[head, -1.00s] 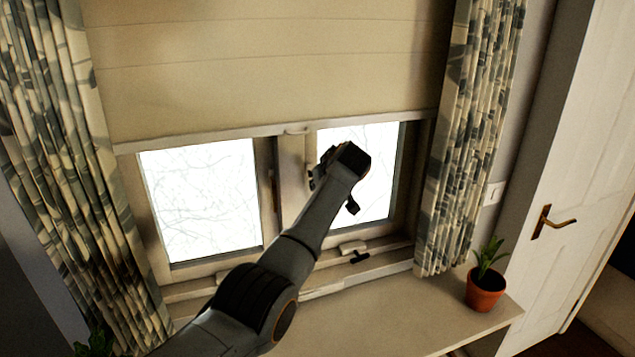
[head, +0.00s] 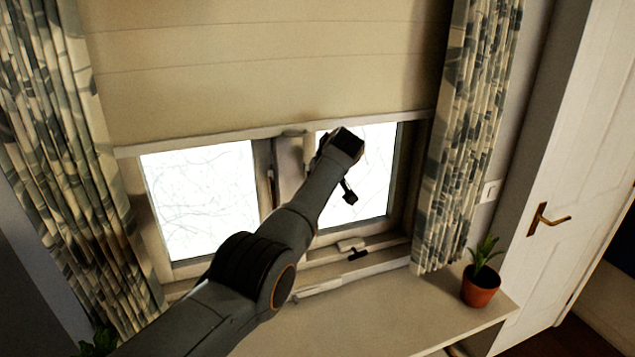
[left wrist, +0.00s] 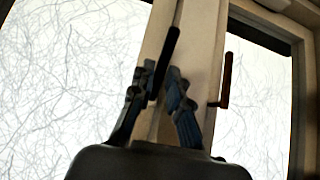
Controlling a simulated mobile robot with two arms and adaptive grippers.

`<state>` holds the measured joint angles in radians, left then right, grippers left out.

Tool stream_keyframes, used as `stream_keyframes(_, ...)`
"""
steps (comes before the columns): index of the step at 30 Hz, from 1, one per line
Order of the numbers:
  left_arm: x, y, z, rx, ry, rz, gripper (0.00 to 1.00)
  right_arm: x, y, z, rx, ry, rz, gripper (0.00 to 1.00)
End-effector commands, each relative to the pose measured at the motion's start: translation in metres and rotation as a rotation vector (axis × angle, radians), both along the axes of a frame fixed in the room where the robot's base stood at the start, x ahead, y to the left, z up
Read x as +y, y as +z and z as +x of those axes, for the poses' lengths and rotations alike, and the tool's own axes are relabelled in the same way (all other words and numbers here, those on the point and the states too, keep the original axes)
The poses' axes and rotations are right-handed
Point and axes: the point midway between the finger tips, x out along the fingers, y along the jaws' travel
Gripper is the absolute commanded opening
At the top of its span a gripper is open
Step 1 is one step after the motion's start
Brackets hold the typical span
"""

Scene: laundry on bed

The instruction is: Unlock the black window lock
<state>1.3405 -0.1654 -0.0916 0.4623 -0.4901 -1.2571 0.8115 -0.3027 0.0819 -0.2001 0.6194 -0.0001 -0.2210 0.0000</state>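My left arm reaches up to the window, and my left gripper (head: 321,148) is at the central frame beside the right pane, its fingers mostly hidden in the head view. In the left wrist view, the left gripper (left wrist: 163,72) has its fingertips a small gap apart. A dark upright window handle (left wrist: 169,52) stands at the fingertips, its lower end near the left finger; I cannot tell whether they touch. A second dark handle (left wrist: 226,80) is on the frame to the right. A black latch (head: 358,254) lies on the lower frame. My right gripper is out of view.
A beige blind (head: 270,70) hangs just above the gripper. Patterned curtains flank the window, the right curtain (head: 465,140) being nearer the gripper. A potted plant (head: 481,287) stands at the sill's right end. The sill (head: 390,310) is otherwise largely clear.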

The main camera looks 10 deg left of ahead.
Motion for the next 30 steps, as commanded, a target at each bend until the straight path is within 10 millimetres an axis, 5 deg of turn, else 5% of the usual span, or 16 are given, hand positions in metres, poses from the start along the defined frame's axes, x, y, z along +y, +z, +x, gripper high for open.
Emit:
stream_keyframes(17, -0.004, 0.009, -0.004, -0.005, 0.0, 0.002, 0.34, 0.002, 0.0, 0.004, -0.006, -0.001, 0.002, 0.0)
stream_keyframes(30, -0.032, 0.059, -0.045, -0.005, -0.002, 0.0, 0.34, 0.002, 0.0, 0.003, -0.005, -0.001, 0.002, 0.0)
